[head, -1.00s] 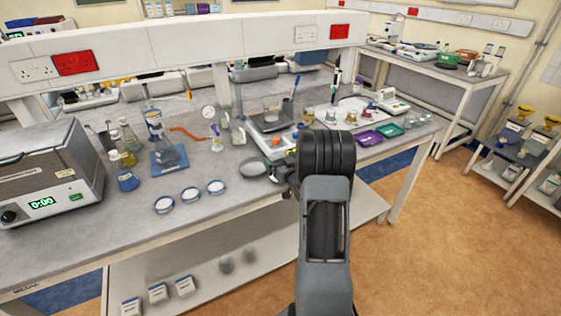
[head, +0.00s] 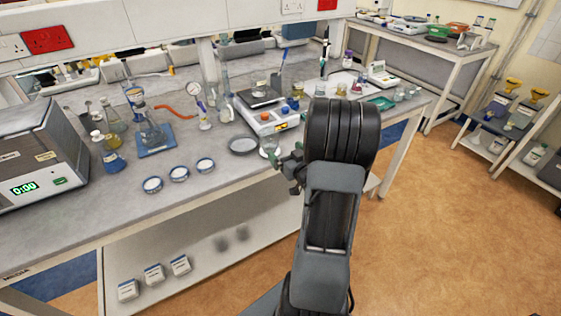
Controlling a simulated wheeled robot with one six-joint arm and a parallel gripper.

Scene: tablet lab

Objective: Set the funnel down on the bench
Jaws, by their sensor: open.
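A small clear, whitish piece that looks like the funnel (head: 269,148) is on the bench (head: 215,185) near its front edge. It sits just in front of the balance and right of a grey dish. It is too small to tell exactly how it rests. My gripper (head: 284,161) is open just right of and in front of this piece, close to it. My dark wrist and arm hide the bench to the right of it, and I cannot tell whether a finger touches the piece.
The grey dish (head: 243,145) lies left of the piece. The balance (head: 268,118) stands behind. Three round dishes, including one (head: 179,174), line the front bench. A flask (head: 151,137) stands on a blue plate. Bare bench lies in front of the dishes.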

